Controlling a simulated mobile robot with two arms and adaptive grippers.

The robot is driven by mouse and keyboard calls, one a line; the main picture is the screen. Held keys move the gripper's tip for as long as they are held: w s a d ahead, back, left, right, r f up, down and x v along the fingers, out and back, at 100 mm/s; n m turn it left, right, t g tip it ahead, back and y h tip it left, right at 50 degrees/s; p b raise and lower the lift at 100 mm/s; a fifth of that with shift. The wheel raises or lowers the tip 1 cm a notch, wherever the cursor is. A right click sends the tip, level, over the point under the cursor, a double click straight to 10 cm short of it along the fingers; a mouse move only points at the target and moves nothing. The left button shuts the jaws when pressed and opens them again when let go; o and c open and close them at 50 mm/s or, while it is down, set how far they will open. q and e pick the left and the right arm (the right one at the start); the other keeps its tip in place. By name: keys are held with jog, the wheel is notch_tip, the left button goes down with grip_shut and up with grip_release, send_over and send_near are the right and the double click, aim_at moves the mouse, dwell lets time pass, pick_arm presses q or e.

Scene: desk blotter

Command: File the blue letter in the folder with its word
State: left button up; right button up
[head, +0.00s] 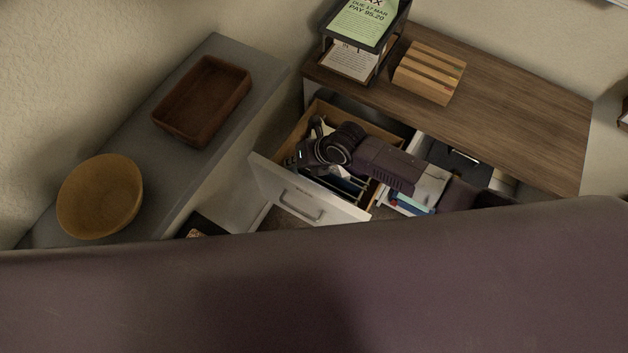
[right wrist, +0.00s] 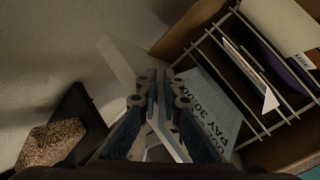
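A pale blue letter (right wrist: 212,108) printed "PAY 30.00" is inside the open drawer (head: 262,170), in front of the wire dividers (right wrist: 240,92). My right gripper (right wrist: 158,78) is over the drawer's front side, with its fingertips close together beside the letter's left edge. I cannot tell whether they touch or pinch the letter. The right gripper also shows in the head view (head: 303,152), reaching down into the drawer. A cream folder (right wrist: 285,22) and a purple one (right wrist: 292,72) stand between the dividers; their words are not readable. My left gripper is out of view.
A wooden desk top (head: 510,95) with a slatted wooden holder (head: 430,72) and a black paper tray (head: 385,48) lies behind the drawer. A grey cabinet at left holds a brown tray (head: 203,100) and a round bowl (head: 100,196). A dark bin (right wrist: 75,110) stands near the drawer front.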

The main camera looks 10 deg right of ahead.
grip_shut()
